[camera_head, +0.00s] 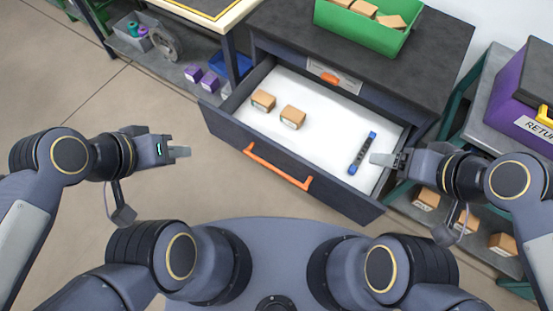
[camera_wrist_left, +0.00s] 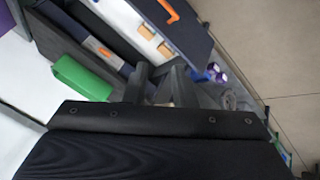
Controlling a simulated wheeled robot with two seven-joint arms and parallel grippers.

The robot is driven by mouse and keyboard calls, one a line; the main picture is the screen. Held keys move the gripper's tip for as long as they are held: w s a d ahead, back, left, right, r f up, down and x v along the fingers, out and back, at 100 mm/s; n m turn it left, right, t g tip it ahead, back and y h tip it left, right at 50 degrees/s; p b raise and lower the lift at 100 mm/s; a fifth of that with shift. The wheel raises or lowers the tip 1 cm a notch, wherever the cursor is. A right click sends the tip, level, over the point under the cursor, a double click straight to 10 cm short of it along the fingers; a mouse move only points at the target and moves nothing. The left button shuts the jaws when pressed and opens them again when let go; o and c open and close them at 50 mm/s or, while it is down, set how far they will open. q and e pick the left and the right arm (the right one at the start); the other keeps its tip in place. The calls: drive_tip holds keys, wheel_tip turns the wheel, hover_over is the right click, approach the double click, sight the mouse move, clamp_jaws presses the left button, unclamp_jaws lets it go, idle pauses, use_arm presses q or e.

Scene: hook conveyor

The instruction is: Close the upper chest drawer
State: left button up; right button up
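The upper chest drawer (camera_head: 228,128) is pulled far out of the dark chest (camera_head: 420,50) in the head view. Its front panel faces me and carries an orange handle (camera_head: 277,167). The open drawer also shows in the left wrist view, with its orange handle (camera_wrist_left: 168,10) at the top. My left gripper (camera_head: 186,152) is empty, left of the drawer front and apart from it; its fingers look closed together. My right gripper (camera_head: 374,159) is over the right part of the drawer, near a blue-ended dark item (camera_head: 362,153). Whether its fingers are apart is unclear.
Two small boxes (camera_head: 263,101) (camera_head: 293,117) lie in the drawer. A green bin (camera_head: 365,32) stands on top. Shelving with a purple box (camera_head: 520,95) is at right; a table (camera_head: 225,22) is at left.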

use_arm(q)
drive_tip(key=shift+c, duration=1.2)
drive_tip(key=shift+w+d+f, duration=0.1)
drive_tip(key=shift+f, duration=0.05)
clamp_jaws()
drive_tip(key=w+d+f+n+h+b, duration=0.2)
drive_tip(key=w+f+n+h+b, duration=0.35)
drive_tip(key=w+f+n, duration=0.55)
drive_tip(key=w+a+f+n+t+y+b, duration=0.1)
drive_tip(key=w+a+f+n+t+b, duration=0.15)
drive_tip(key=w+a+f+n, duration=0.4)
drive_tip(key=n+y+b, duration=0.3)
drive_tip(key=n+y, duration=0.1)
drive_tip(key=n, duration=0.7)
approach(223, 128)
wheel_tip(223, 128, down, 4)
drive_tip(key=shift+w+d+f+p, duration=0.15)
drive_tip(key=shift+w+d, duration=0.15)
drive_tip(key=shift+w, duration=0.35)
drive_tip(key=shift+w+d+f+p, duration=0.1)
drive_tip(key=shift+w+d, duration=0.15)
drive_tip(key=shift+w, duration=0.4)
drive_tip(key=shift+w+d+f+p, duration=0.15)
drive_tip(key=shift+w+d, duration=0.15)
drive_tip(key=shift+w, duration=0.3)
